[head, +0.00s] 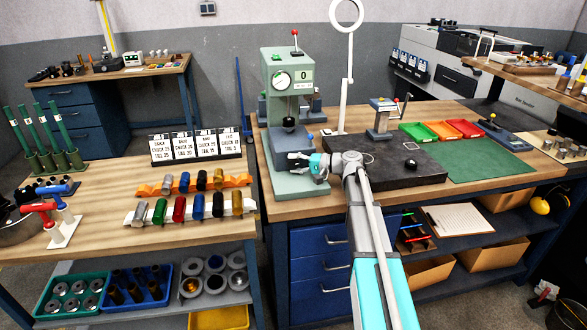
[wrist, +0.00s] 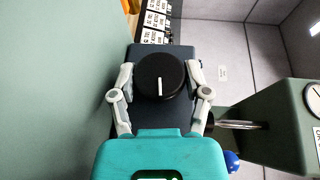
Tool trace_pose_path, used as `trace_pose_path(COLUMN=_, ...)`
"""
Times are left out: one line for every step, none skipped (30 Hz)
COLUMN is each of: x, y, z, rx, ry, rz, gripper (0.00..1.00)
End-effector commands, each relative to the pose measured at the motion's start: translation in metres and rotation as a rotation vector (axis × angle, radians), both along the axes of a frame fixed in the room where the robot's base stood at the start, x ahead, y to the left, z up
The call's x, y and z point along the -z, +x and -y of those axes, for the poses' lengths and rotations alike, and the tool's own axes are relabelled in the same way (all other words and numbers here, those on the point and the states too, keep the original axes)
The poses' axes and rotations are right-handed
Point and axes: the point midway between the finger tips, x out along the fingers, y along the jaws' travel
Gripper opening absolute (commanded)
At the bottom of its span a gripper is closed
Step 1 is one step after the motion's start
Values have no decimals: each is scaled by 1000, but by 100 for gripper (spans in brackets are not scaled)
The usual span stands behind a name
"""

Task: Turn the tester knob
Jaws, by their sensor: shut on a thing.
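The tester (head: 270,70) is a pale green machine on the workbench, with a round dial and a display reading 0 in the head view. The tester knob (wrist: 152,66) is round and black with a white pointer line, on a dark box, in the wrist view. The line runs along the picture's vertical. My gripper (wrist: 160,76) is shut on the knob, one finger on each side.
A dark slab (head: 385,165) lies right of the tester under my arm. Green, red and orange trays (head: 440,130) stand behind it. A white post with a ring (head: 343,90) rises close by. The left bench holds card stands (head: 196,147) and racks of coloured cylinders.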

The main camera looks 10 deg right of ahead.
Motion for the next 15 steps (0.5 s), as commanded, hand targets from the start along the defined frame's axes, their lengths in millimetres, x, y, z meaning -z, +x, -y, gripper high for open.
trace_pose_path(x=1, y=0, z=0, rx=0, ry=3, rz=-2, gripper=14)
trace_pose_path(x=1, y=0, z=0, rx=0, ry=5, rz=-2, gripper=14)
trace_pose_path(x=1, y=0, z=0, rx=0, ry=7, rz=-3, gripper=14)
trace_pose_path(x=1, y=0, z=0, rx=0, ry=7, rz=-2, gripper=14)
trace_pose_path(x=1, y=0, z=0, rx=0, ry=7, rz=-2, gripper=14)
trace_pose_path(x=0, y=0, z=0, rx=1, ry=7, rz=-2, gripper=14)
trace_pose_path(x=0, y=0, z=0, rx=1, ry=7, rz=-2, gripper=14)
trace_pose_path(x=0, y=0, z=0, rx=1, ry=7, rz=-2, gripper=14)
trace_pose_path(x=0, y=0, z=0, rx=1, ry=7, rz=-2, gripper=14)
trace_pose_path(x=0, y=0, z=0, rx=1, ry=7, rz=-2, gripper=14)
trace_pose_path(x=0, y=0, z=0, rx=1, ry=7, rz=-2, gripper=14)
trace_pose_path(x=0, y=0, z=0, rx=1, ry=7, rz=-2, gripper=14)
trace_pose_path(x=0, y=0, z=0, rx=1, ry=7, rz=-2, gripper=63)
trace_pose_path(x=0, y=0, z=0, rx=1, ry=7, rz=-2, gripper=69)
trace_pose_path(x=0, y=0, z=0, rx=1, ry=7, rz=-2, gripper=76)
